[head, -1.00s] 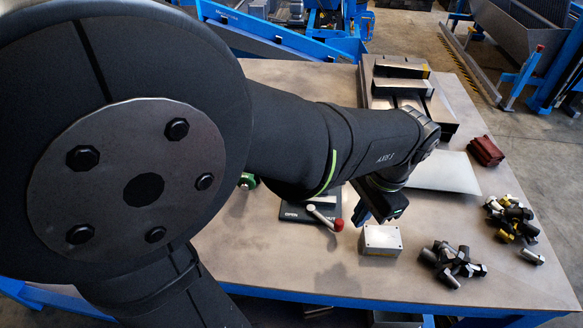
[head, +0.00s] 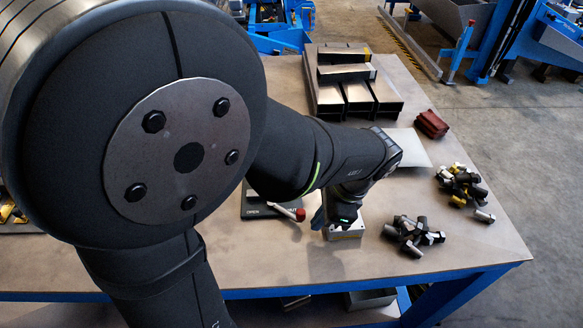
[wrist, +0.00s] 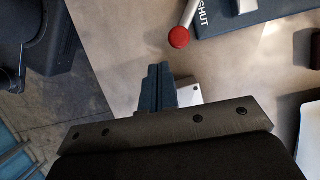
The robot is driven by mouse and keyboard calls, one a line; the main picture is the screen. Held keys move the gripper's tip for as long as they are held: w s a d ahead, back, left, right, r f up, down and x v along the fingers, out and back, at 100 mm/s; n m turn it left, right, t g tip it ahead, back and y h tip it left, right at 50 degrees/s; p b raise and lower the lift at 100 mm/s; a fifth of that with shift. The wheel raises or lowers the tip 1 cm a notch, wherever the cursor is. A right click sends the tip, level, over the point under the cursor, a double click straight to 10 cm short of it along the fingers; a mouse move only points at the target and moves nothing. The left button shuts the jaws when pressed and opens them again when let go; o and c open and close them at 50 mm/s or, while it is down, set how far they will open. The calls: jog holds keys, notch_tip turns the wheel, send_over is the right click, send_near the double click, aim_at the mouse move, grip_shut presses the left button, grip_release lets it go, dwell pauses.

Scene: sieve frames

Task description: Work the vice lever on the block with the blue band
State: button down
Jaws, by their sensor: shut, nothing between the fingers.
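In the wrist view the red knob (wrist: 179,38) is at the top, beside the plate (wrist: 238,12) marked SHUT. My gripper (head: 318,222) is low, just right of the knob and apart from it. In the wrist view its blue-grey fingers (wrist: 157,85) are together and empty. My arm hides much of the vice. I cannot make out a blue band on any block.
A small silver metal box (head: 346,232) stands close beside my gripper, partly covered by it; it also shows in the wrist view (wrist: 188,95). Dark fittings (head: 412,232) lie to the right, with more behind. Metal channels (head: 350,85) and a dark red block (head: 431,124) are farther back.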

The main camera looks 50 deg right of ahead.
jog(key=shift+w+a+r, duration=0.2)
jog(key=shift+w+a, duration=1)
jog(key=shift+w, duration=0.15)
jog(key=shift+d, duration=0.1)
dwell(0.6)
jog(key=d, duration=0.1)
jog(key=s+d, duration=0.1)
jog(key=d, duration=0.2)
jog(key=shift+s+d+r, duration=0.2)
jog(key=shift+s+r, duration=0.05)
jog(key=shift+r, duration=0.15)
jog(key=d+r+n+g+y, duration=0.1)
jog(key=d+r+n+g, duration=0.1)
jog(key=d+r+n, duration=0.45)
jog(key=shift+m, duration=0.45)
jog(key=x, duration=0.8)
jog(key=shift+d, duration=0.15)
jog(key=a, duration=0.1)
jog(key=w+a, duration=0.1)
jog(key=a, duration=0.1)
jog(key=shift+w, duration=0.1)
jog(key=shift+w+a, duration=0.1)
jog(key=shift+a, duration=0.25)
jog(key=shift+a, duration=0.1)
